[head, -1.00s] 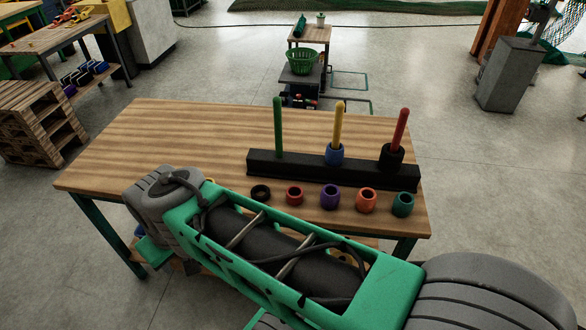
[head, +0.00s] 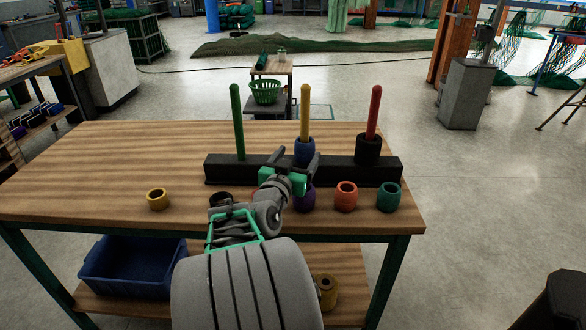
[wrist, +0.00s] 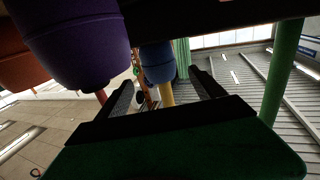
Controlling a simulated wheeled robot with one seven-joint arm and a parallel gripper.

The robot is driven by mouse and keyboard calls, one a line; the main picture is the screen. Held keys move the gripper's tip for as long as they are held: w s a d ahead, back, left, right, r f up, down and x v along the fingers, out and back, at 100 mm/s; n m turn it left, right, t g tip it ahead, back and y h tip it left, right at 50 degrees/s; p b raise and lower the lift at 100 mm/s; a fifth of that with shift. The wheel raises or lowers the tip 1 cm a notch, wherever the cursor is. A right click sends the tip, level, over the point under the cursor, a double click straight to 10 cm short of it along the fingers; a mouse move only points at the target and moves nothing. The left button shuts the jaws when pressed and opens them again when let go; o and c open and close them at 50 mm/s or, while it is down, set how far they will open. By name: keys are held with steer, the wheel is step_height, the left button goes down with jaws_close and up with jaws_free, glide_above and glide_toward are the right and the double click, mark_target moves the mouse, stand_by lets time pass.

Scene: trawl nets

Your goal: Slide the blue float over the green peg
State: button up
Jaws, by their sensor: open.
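The blue float (head: 304,146) sits around the foot of the yellow peg (head: 305,108) on the black rack. The green peg (head: 238,122) stands bare at the rack's left end. My gripper (head: 296,160) is open in front of the blue float, its fingers pointing toward it. In the wrist view, which looks upside down, the blue float (wrist: 158,62) shows beyond and between the two fingertips (wrist: 165,88), with a gap. The green peg (wrist: 281,75) is at the right there. I cannot tell the exact distance from fingers to float.
A black float (head: 368,149) is on the red peg (head: 374,110). Purple (head: 305,200), orange (head: 346,196), teal (head: 388,197) and yellow (head: 157,199) floats stand along the table front, with a black ring (head: 220,199). The purple float (wrist: 75,40) looms near my gripper. Table left is clear.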

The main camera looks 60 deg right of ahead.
mark_target(301, 149)
steer(key=d, duration=0.3)
steer(key=w+d, duration=0.1)
steer(key=d, duration=0.1)
steer(key=c, duration=1.6)
steer(key=shift+r, duration=0.1)
